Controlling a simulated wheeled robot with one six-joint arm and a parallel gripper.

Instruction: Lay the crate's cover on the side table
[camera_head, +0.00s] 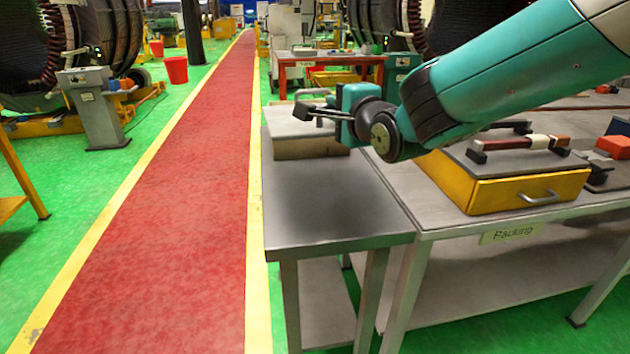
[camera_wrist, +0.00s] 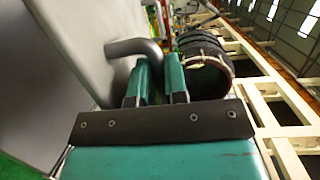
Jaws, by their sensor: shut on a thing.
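My gripper (camera_head: 318,112) is over the far end of the side table (camera_head: 338,205). Its fingers are shut on a dark grey bent handle, which shows between them in the wrist view (camera_wrist: 134,47). The handle belongs to a flat grey cover (camera_head: 288,122), which fills the left of the wrist view (camera_wrist: 50,70) and looks level in the head view. A tan box-like side (camera_head: 308,149) shows directly below the cover's front edge. I cannot tell whether the cover rests on it. My gripper partly hides the cover's right side.
A yellow crate (camera_head: 528,190) with a grey top and a handle stands on the packing table (camera_head: 400,190) to the right. Red and dark items lie beside it. The near part of the side table is bare. A red walkway (camera_head: 170,210) runs along the left.

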